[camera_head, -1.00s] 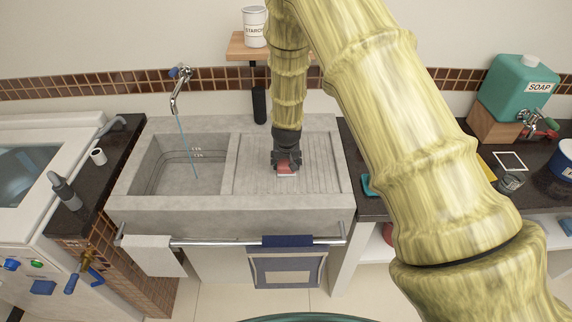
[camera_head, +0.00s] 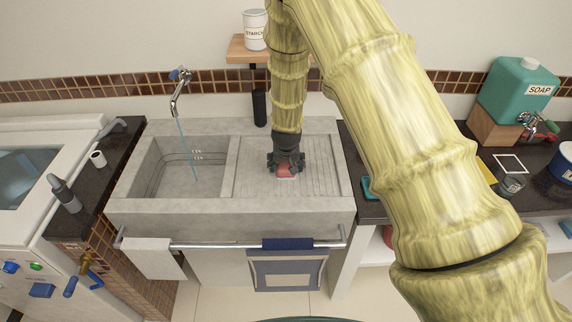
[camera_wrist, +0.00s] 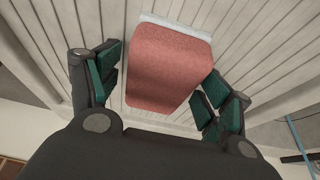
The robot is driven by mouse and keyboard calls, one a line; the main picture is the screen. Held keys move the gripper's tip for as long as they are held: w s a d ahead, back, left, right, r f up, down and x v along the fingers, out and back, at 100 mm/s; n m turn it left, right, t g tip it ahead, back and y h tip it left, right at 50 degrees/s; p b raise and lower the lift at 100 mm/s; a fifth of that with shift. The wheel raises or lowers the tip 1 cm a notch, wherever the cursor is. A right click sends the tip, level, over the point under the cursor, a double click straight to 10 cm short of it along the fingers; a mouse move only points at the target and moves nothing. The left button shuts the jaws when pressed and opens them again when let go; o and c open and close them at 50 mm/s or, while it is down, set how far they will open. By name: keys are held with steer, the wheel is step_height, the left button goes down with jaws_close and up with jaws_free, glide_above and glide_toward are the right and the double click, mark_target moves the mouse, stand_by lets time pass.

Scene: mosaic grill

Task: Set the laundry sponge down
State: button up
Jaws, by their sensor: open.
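The laundry sponge (camera_head: 286,171) is a pinkish-red block with a pale strip along one edge. It rests on the ribbed drainboard (camera_head: 318,172) to the right of the sink basin. In the wrist view the sponge (camera_wrist: 170,68) lies between the spread fingers, with a gap visible on its left side and the right finger close to its edge. My gripper (camera_head: 286,166) is open and low over the sponge; its green-padded fingers also show in the wrist view (camera_wrist: 158,95). The far side of the sponge is partly hidden by my gripper in the head view.
The basin (camera_head: 178,172) with a running tap (camera_head: 178,92) is to the left. A dark bottle (camera_head: 259,107) stands behind the drainboard, under a shelf with a starch tin (camera_head: 254,30). A towel rail (camera_head: 225,242) runs along the front. The drainboard around the sponge is clear.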

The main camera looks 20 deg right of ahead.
steer(key=b+v, duration=0.4)
steer(key=v, duration=0.8)
